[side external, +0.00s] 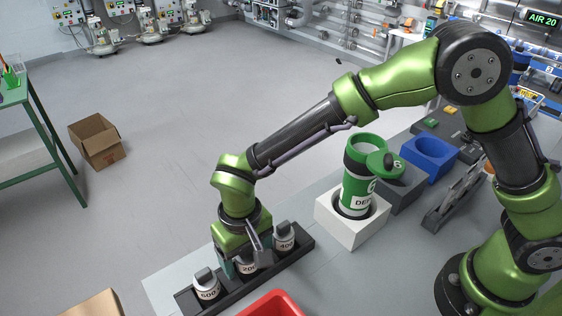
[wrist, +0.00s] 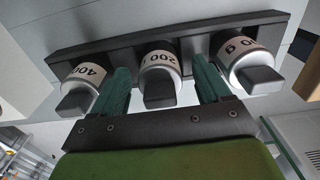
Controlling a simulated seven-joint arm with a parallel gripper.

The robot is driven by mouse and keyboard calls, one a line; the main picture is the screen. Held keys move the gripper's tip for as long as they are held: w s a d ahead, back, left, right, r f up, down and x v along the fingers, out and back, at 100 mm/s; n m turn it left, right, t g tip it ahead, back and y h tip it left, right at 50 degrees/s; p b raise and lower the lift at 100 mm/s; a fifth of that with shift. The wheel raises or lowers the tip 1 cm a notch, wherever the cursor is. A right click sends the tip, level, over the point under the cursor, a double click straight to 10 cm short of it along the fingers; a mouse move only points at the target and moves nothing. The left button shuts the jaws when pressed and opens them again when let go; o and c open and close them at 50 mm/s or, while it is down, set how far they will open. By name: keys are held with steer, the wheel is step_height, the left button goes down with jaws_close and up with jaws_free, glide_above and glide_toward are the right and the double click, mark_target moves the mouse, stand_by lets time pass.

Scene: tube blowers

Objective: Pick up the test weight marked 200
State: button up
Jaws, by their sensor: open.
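The test weight marked 200 (wrist: 160,72) stands in the middle of a dark rack (wrist: 170,33). It has a white labelled body and a grey knob. In the side view the 200 weight (side external: 247,268) is partly hidden by my gripper. My gripper (wrist: 162,85) is open, with one green finger on each side of the 200 weight; I cannot tell whether either touches it. In the side view my gripper (side external: 246,262) points down over the rack. The weight marked 400 (side external: 284,238) and the weight marked 600 (side external: 206,286) stand in the rack on either side.
A red tray (side external: 272,304) is close in front of the rack. A white block (side external: 352,226) holding a green and white cylinder (side external: 358,180) stands to the right. Blue (side external: 430,158) and grey (side external: 400,196) blocks stand behind it. Open floor lies left of the table.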

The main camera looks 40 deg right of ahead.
steer(key=c, duration=1.4)
steer(key=shift+o, duration=0.2)
steer(key=shift+r, duration=0.1)
